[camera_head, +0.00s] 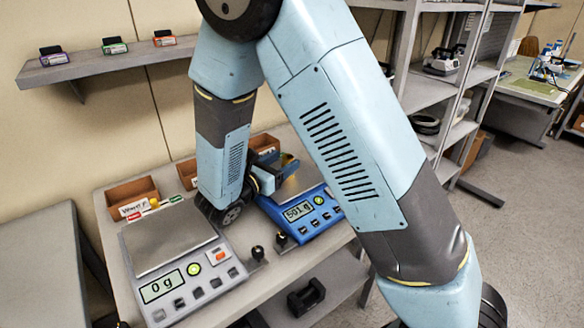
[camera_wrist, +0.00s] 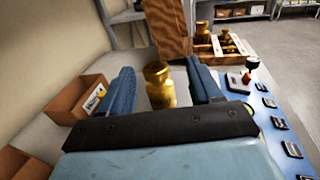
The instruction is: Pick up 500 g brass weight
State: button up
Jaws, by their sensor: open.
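A brass weight (camera_wrist: 158,88) with a knobbed top stands upright between the two blue fingers of my gripper (camera_wrist: 160,76) in the wrist view. The fingers are spread, with a gap on each side of the weight. In the head view my gripper (camera_head: 276,172) is over the pan of the blue scale (camera_head: 300,211), whose display seems to read 501 g. My arm and gripper hide most of the pan there, and the weight's base is hidden by my gripper body in the wrist view.
A grey scale (camera_head: 170,238) reading 0 g stands left of the blue one. A cardboard bin (camera_head: 133,192) sits behind it; a wall shelf (camera_head: 105,62) hangs above. In the wrist view, a wooden rack (camera_wrist: 228,48) with other brass weights is beyond the right finger, near an upright wooden piece (camera_wrist: 168,28).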

jog(key=shift+w+a+x, duration=0.1)
jog(key=shift+a+x, duration=0.05)
jog(key=shift+x, duration=1.2)
jog(key=shift+w+a+x, duration=0.1)
jog(key=shift+w+x, duration=0.05)
jog(key=shift+x, duration=1.25)
jog(key=shift+c, duration=0.2)
grip_shut()
